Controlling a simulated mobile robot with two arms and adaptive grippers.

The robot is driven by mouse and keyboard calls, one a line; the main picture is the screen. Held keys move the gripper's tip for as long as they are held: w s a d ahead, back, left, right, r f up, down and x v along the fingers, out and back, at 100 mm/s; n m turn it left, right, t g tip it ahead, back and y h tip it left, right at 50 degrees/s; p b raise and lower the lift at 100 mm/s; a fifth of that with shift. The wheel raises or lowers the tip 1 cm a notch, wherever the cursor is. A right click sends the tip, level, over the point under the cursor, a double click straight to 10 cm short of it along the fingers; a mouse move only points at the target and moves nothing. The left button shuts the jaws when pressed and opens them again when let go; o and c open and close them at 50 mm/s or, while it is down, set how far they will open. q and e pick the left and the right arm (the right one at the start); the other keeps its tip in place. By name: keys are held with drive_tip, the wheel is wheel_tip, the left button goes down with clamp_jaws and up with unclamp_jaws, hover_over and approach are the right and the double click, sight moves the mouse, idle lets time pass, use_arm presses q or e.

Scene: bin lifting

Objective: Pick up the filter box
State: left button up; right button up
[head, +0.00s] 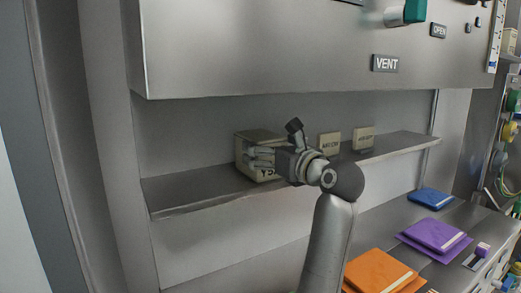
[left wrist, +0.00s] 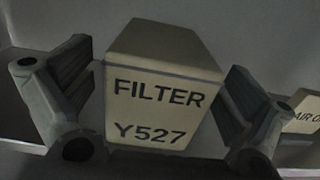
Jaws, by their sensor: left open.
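The cream filter box (head: 258,136) stands on the metal shelf, toward its left part. My left gripper (head: 263,157) is in front of it and covers part of its front in the head view. In the left wrist view the filter box (left wrist: 160,108) faces me with "FILTER" and "Y527" on its front. The two fingers of my left gripper (left wrist: 155,112) are open, one on each side of the box. A gap shows at the upper left; I cannot tell whether the right finger touches it. My right gripper is not in view.
Two smaller cream boxes (head: 329,143) (head: 363,139) stand farther right on the shelf (head: 190,193). Orange (head: 378,272), purple (head: 436,235) and blue (head: 430,198) items lie on the counter below.

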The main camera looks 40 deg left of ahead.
use_arm(q)
drive_tip(key=x, duration=0.3)
drive_tip(key=shift+w+a+p, duration=0.1)
drive_tip(key=shift+a+p, duration=0.15)
drive_tip(key=shift+p, duration=0.15)
drive_tip(key=shift+d, duration=0.15)
drive_tip(key=shift+c, duration=0.3)
drive_tip(key=shift+c, duration=1.2)
drive_tip(key=c, duration=0.9)
drive_tip(key=shift+c, duration=0.5)
drive_tip(key=shift+r, duration=0.15)
